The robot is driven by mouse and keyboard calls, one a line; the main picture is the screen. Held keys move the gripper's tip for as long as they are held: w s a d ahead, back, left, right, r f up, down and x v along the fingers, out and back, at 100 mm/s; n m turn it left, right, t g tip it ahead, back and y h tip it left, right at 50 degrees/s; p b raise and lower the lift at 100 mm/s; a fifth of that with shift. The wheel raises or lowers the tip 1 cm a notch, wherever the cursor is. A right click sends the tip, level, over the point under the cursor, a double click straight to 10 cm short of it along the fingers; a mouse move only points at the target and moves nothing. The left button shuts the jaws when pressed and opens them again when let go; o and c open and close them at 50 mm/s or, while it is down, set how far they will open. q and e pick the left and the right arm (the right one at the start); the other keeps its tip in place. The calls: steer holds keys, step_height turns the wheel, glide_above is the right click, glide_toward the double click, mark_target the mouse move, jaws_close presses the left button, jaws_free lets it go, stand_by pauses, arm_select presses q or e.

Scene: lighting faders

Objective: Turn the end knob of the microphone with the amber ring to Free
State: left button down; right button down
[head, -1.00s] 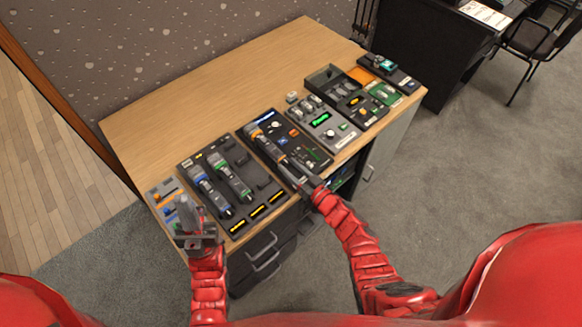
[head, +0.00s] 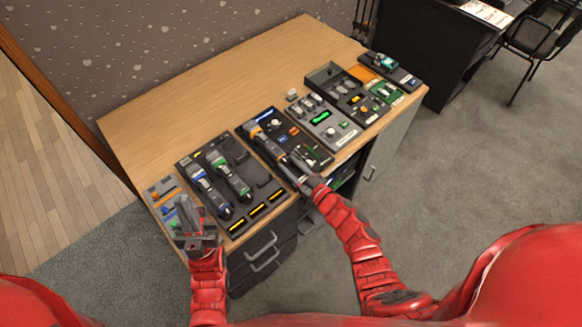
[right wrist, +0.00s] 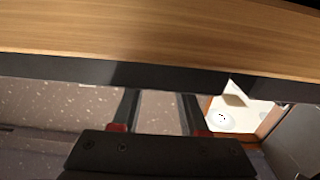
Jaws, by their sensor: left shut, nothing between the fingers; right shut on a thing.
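The microphone with the amber ring (head: 268,143) lies on a dark panel in the middle of the row, its near end toward me. My right gripper (head: 293,168) is shut at that near end, on the end knob, which the fingers mostly hide. In the right wrist view its two fingers (right wrist: 157,115) stand apart, and the knob does not show between them. The knob's setting cannot be read. Two other microphones, one with a blue ring (head: 208,192) and one with a green ring (head: 232,177), lie in a holder to the left. My left gripper (head: 187,215) is shut and empty above the leftmost panel.
The panels stand along the front of a wooden desk (head: 170,120), whose back is clear. Right of the amber microphone is a panel with faders and a green-lit display (head: 321,116), too small to read surely. Further right are a black tray and button boxes. Drawers (head: 262,250) are below.

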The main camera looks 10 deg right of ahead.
steer(key=shift+f+n+b, duration=0.1)
steer(key=shift+n+b, duration=1.15)
steer(key=shift+n, duration=0.55)
steer(key=shift+c, duration=2)
jaws_free()
steer(key=b+v, duration=0.3)
steer(key=v, duration=1.4)
steer(key=shift+s, duration=0.2)
steer(key=shift+d, duration=0.1)
